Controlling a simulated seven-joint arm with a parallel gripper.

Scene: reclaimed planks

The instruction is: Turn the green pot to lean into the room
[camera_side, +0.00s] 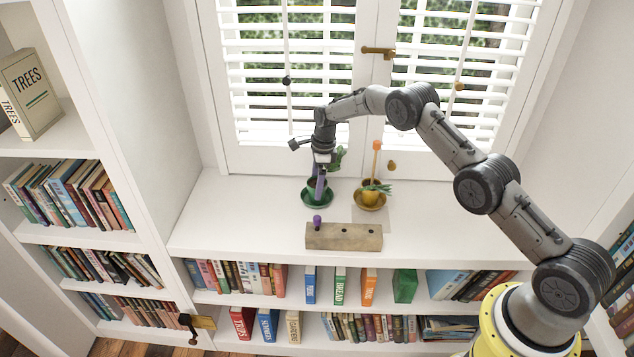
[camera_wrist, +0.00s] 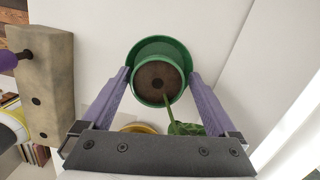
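The green pot (camera_side: 311,184) stands on a green saucer (camera_side: 309,203) on the white shelf below the window. The wrist view shows the pot (camera_wrist: 139,90) from above, with dark soil, and its saucer (camera_wrist: 160,43). Its plant (camera_side: 338,157) leans toward the window and the yellow pot; a leaf (camera_wrist: 184,129) hangs past the rim in the wrist view. My gripper (camera_side: 318,188) points down over the pot. Its purple fingers (camera_wrist: 160,75) are apart, one on each side of the pot, with small gaps visible. The side view partly hides the pot behind the fingers.
A yellow pot (camera_side: 371,191) with a plant and an orange-topped stick (camera_side: 376,158) stands close to the right. A wooden block (camera_side: 343,238) with holes and a purple peg (camera_side: 317,222) lies in front, near the shelf edge. The shelf is clear to the left.

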